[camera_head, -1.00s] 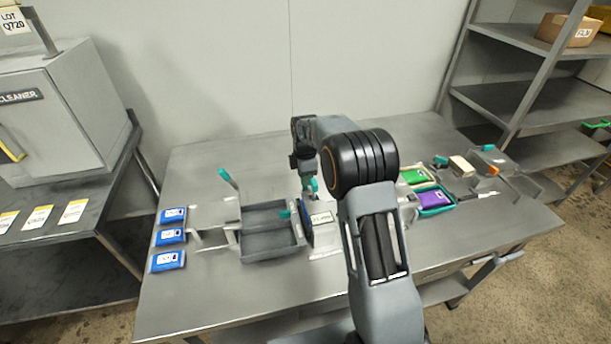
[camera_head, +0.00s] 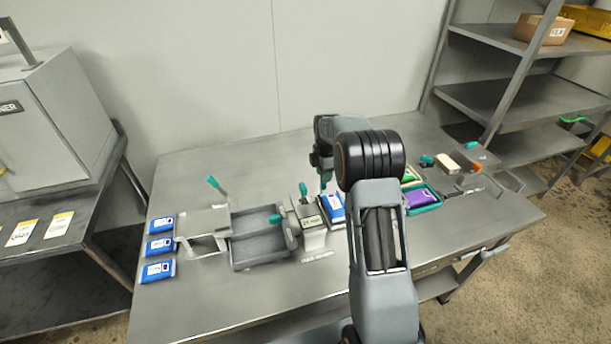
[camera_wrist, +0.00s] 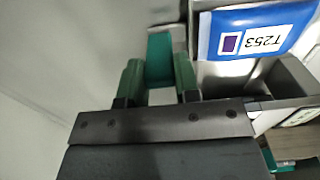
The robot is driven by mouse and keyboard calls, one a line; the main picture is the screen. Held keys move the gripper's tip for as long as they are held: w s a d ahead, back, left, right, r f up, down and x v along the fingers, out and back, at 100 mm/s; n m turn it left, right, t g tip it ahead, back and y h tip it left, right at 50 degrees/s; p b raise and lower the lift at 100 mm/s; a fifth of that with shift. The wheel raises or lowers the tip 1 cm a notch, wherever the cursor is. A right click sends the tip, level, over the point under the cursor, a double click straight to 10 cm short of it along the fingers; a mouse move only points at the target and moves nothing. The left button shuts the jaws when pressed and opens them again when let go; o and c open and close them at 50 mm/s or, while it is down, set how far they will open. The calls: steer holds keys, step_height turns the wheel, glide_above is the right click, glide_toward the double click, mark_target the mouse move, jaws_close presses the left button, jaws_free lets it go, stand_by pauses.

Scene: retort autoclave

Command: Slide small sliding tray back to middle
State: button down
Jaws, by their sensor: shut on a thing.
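A blue packet marked T253 (camera_head: 332,205) lies on the small sliding tray (camera_wrist: 208,45). The packet also shows at the upper right of the wrist view (camera_wrist: 262,32). In the wrist view my gripper (camera_wrist: 158,80) has its two green fingers shut on an upright teal handle (camera_wrist: 160,58) beside this tray. The join between handle and tray is not clear. In the head view my gripper (camera_head: 324,178) is just behind the packet, partly hidden by my arm. A pale station block (camera_head: 313,238) with a label stands left of the packet.
A dark two-part tray (camera_head: 260,250) with a teal knob (camera_head: 275,218) stands left of the block. Several blue packets (camera_head: 158,247) line the table's left side. A purple packet (camera_head: 419,198) lies in a teal tray to the right. The table's front left is clear.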

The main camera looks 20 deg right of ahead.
steer(key=shift+d, duration=1.1)
steer(key=c, duration=0.8)
jaws_free()
steer(key=shift+c, duration=0.2)
steer(key=shift+r, duration=0.1)
step_height(320, 180, up, 14)
